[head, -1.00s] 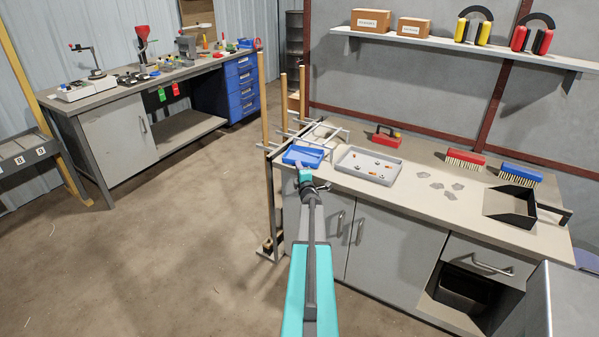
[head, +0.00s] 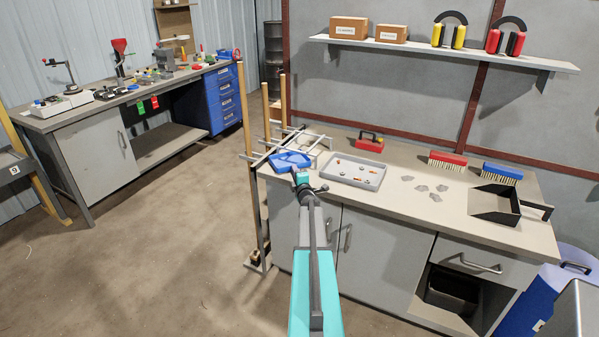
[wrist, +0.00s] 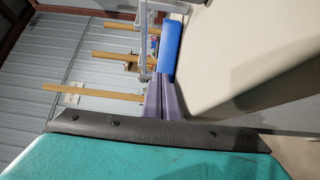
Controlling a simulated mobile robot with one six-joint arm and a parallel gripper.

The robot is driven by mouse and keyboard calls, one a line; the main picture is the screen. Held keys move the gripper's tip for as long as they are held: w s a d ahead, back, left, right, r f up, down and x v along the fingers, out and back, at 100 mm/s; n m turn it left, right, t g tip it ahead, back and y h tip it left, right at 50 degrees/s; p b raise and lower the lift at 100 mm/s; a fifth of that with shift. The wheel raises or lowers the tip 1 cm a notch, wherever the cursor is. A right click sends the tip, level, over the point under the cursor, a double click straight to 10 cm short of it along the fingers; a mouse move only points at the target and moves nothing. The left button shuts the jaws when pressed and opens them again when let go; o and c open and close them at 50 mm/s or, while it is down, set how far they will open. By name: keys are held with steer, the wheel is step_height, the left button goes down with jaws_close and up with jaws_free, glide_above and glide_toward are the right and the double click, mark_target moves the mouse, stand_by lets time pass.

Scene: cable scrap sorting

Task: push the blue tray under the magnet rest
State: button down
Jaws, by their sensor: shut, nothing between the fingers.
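The blue tray (head: 284,161) lies near the left end of the grey bench, set at an angle. In the wrist view its blue side (wrist: 170,50) shows just beyond my fingertips. A frame of thin metal rods (head: 300,134), which looks like the magnet rest, stands at the bench's left end, beside and behind the tray. My gripper (head: 297,171) is at the tray's near edge, shut and empty. Its purple fingers (wrist: 164,84) point at the tray in the wrist view and seem to touch it, though the exact contact is hard to tell.
A grey tray (head: 378,181) with small scraps stands right of the blue tray. A red block with a black handle (head: 369,145) is behind it. Wooden posts (head: 246,125) rise at the bench's left end. Brushes and a black dustpan (head: 495,204) lie farther right.

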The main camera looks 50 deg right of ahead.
mark_target(290, 181)
steer(key=shift+w+a+r+t, duration=0.15)
steer(key=shift+w+a+r, duration=0.1)
steer(key=shift+w, duration=0.3)
steer(key=shift+w+a+r+t, duration=0.15)
steer(key=shift+w+r, duration=0.1)
steer(key=shift+w, duration=0.3)
steer(key=shift+s+a+f+b, duration=0.15)
steer(key=shift+a+f+b, duration=0.05)
steer(key=shift+a+b, duration=0.3)
steer(key=shift+s+a+f+b, duration=0.15)
steer(key=shift+a+b, duration=0.25)
steer(key=shift+b, duration=0.1)
steer(key=shift+s+a+f+b, duration=0.2)
steer(key=shift+s+a+b, duration=0.25)
steer(key=shift+a+b, duration=0.1)
steer(key=shift+v, duration=0.9)
steer(key=b+v, duration=0.2)
steer(key=v, duration=0.7)
steer(key=shift+s+r, duration=0.3)
steer(key=shift+d, duration=0.1)
